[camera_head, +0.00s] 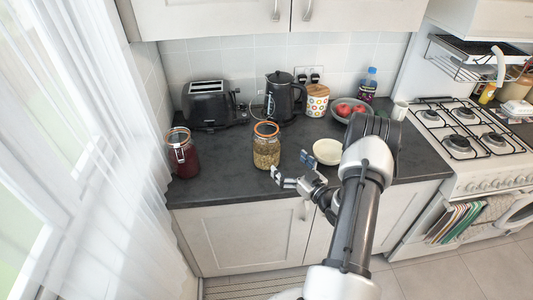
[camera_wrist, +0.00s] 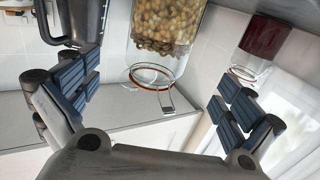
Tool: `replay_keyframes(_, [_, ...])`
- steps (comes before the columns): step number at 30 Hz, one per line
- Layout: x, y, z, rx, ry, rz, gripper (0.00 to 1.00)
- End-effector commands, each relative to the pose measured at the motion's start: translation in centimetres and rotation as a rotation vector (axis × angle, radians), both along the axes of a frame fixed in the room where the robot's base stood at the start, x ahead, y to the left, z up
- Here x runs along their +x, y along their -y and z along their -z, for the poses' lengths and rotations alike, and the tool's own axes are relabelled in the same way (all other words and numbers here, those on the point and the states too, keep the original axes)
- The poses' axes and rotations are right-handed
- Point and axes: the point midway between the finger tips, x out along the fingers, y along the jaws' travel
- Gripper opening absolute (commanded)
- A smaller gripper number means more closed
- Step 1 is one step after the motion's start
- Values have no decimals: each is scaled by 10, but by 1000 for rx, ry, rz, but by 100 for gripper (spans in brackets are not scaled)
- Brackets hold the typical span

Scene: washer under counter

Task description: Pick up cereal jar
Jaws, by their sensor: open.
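The cereal jar (camera_head: 266,151) is a clear glass jar with an orange-rimmed clip lid, filled with tan pieces. It stands upright on the dark counter near its front edge. My gripper (camera_head: 292,169) is open and empty, in front of the jar and slightly to its right, apart from it. In the wrist view, which is upside down, the jar (camera_wrist: 165,32) appears ahead between the open blue-padded fingers, with its lid and wire clip towards the picture's lower middle.
A red-filled jar (camera_head: 183,157) stands to the left. A toaster (camera_head: 208,105) and a black kettle (camera_head: 281,98) stand behind. A cream bowl (camera_head: 327,151) is close on the right, with a dotted canister (camera_head: 317,101) and a fruit bowl (camera_head: 350,109) beyond. The stove (camera_head: 470,140) is further right.

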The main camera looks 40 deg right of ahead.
Motion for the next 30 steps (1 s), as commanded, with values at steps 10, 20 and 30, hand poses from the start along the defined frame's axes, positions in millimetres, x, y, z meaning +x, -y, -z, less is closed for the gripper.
replay_keyframes(10, [69,4,0,-2,0,-1,100])
replay_keyframes(20, [99,5,1,-3,0,-2,100])
replay_keyframes(30, [132,9,2,0,-3,1,100])
